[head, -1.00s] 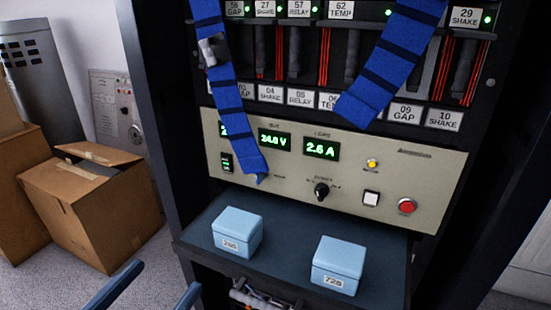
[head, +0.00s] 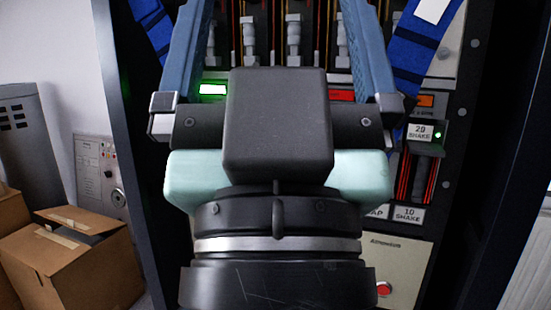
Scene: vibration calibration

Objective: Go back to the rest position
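My gripper (head: 277,25) fills the middle of the head view, seen from behind with its blue fingers pointing up the picture. The fingers are wide apart and nothing shows held between them; their tips reach the top edge of the view. My dark wrist below hides much of the equipment rack (head: 465,130). Rack slots with grey plugs and red wires show between the fingers, and I cannot tell whether the gripper touches them.
Blue straps (head: 408,65) hang at both sides of the rack. The beige panel (head: 395,258) with a red button (head: 384,288) is mostly hidden.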

